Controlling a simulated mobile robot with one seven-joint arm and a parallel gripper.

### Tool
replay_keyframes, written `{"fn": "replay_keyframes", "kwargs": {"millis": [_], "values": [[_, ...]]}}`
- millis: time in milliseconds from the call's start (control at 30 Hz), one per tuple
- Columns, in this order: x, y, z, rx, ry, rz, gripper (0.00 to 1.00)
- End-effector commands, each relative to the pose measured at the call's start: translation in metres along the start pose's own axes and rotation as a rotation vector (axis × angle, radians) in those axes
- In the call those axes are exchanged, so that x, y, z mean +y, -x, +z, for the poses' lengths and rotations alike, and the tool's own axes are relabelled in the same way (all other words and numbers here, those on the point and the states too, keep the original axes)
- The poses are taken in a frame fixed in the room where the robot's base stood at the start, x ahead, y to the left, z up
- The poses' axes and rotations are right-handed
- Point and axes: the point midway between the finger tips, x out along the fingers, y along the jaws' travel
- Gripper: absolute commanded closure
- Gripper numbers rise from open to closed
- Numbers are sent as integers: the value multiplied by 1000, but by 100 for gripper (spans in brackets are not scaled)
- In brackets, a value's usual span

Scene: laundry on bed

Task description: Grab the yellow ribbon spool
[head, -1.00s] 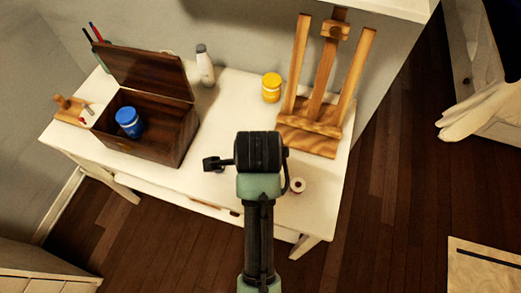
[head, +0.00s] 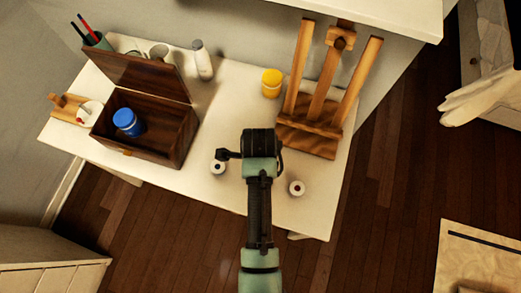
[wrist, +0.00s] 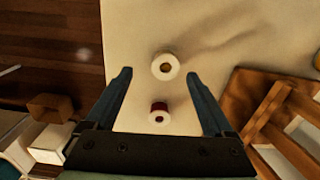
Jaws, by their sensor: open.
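Two small spools with white round ends stand on the white table. In the head view, the left spool (head: 217,167) is just left of my arm's end and the right spool (head: 297,188) is to its right. In the wrist view, the upper spool (wrist: 165,67) shows a tan centre and lies between the fingertip lines. The lower spool (wrist: 158,115) shows dark red on its side, so the upper one is the likelier yellow one; its ribbon is barely visible. My gripper (wrist: 159,73) is open and empty above the table. Its fingers are hidden in the head view.
A wooden easel (head: 318,100) stands at the table's right, beside a yellow jar (head: 271,83). An open wooden box (head: 150,140) holds a blue jar (head: 127,122). A white bottle (head: 202,60) stands behind. The table's front edge is close to the spools.

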Motion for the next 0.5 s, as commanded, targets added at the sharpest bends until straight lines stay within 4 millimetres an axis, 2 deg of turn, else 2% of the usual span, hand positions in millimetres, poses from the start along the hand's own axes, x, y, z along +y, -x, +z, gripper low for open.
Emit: {"fn": "replay_keyframes", "kwargs": {"millis": [500], "values": [[-7,-51,0,0,0,1,12]]}}
